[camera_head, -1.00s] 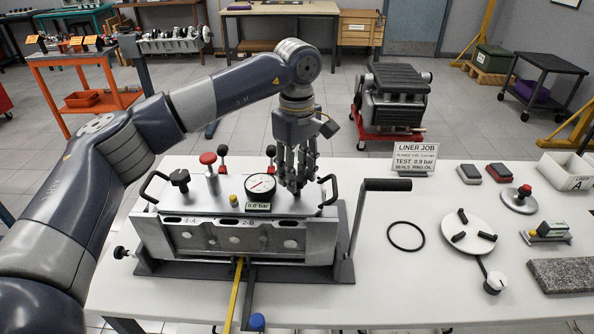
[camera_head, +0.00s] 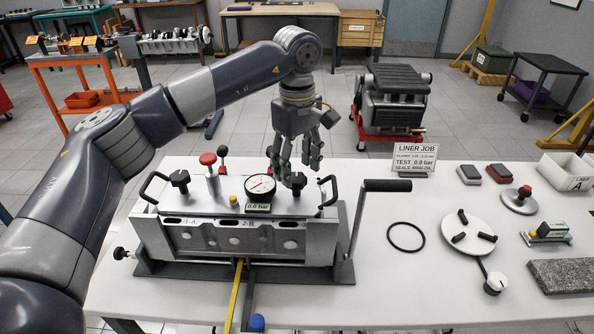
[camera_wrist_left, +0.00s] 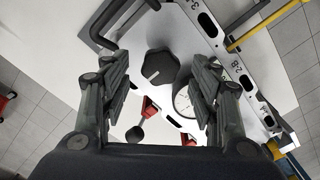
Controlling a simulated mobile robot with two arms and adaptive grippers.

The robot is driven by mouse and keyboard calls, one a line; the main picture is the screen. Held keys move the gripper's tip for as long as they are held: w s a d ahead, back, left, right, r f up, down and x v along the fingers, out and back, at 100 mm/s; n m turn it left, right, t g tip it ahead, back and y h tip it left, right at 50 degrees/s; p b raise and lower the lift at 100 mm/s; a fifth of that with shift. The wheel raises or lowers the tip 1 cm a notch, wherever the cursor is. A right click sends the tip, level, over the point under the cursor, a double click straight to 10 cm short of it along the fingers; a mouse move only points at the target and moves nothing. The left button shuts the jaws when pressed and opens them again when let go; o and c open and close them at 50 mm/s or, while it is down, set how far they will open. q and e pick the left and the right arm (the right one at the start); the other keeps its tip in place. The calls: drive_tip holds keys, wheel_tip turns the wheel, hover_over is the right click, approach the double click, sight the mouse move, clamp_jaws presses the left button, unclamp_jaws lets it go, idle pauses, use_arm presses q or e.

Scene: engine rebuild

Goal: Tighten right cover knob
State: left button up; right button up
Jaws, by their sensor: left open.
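The black right cover knob (camera_head: 298,181) stands upright at the right end of the metal cover (camera_head: 225,205) on the test fixture. My left gripper (camera_head: 296,166) is open and empty just above this knob, pointing down. In the left wrist view the knob (camera_wrist_left: 159,68) shows whole, between and beyond the two spread finger sets of the left gripper (camera_wrist_left: 158,80), apart from them. The black left cover knob (camera_head: 180,178) is at the other end of the cover. How tight either knob is cannot be seen. My right gripper is not in view.
A dial gauge (camera_head: 260,187) reading 0.0 bar is close left of the right knob. A red-topped knob (camera_head: 208,160), a black cover handle (camera_head: 329,190) and a crank handle (camera_head: 386,185) stand nearby. A black ring (camera_head: 406,237) lies on the white table (camera_head: 400,300).

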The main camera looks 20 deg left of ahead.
sight(298, 178)
use_arm(q)
wheel_tip(298, 178, up, 10)
idle(0.3)
drive_tip(key=shift+s+d+f, duration=0.1)
idle(0.3)
